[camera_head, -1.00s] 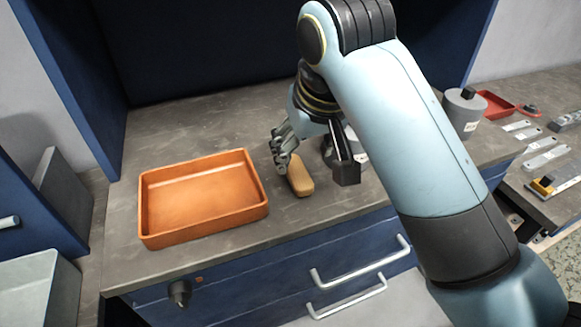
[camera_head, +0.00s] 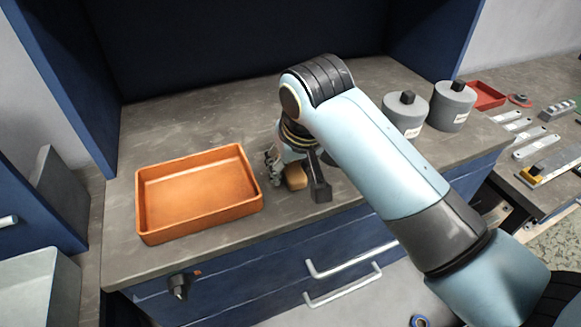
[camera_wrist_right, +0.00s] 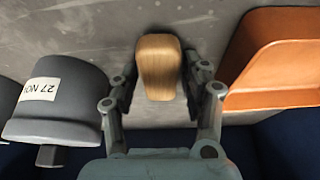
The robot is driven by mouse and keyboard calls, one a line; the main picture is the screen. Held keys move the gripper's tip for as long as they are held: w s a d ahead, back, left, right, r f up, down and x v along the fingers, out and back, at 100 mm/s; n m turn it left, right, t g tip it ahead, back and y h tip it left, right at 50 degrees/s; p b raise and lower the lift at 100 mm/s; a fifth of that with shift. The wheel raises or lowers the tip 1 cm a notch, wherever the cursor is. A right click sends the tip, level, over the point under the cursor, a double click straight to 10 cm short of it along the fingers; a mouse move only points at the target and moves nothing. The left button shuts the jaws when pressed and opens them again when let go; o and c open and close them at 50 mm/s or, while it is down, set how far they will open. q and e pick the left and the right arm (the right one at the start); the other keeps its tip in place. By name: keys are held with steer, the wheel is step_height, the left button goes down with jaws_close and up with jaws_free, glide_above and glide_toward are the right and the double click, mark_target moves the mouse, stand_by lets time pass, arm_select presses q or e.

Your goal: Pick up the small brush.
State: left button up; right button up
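The small brush, showing as a smooth tan wooden block (camera_head: 296,178), is on the grey worktop just right of the orange tray, partly hidden by my right arm in the head view. In the right wrist view the wooden block (camera_wrist_right: 158,66) lies between the two fingers of my right gripper (camera_wrist_right: 159,85). The fingers are spread, one along each side of it, with narrow gaps. My right gripper also shows in the head view (camera_head: 280,172), low over the worktop. No bristles are visible. My left gripper is out of view.
The orange tray (camera_head: 143,205) stands close on the left. Two grey cylinders with black knobs, one nearer (camera_head: 405,118) and one farther (camera_head: 452,108), stand right of my arm. A red tray (camera_head: 486,97) and metal brackets lie on the right bench. The worktop behind is clear.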

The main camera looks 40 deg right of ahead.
steer(key=c, duration=0.8)
steer(key=shift+r, duration=0.1)
steer(key=shift+c, duration=0.2)
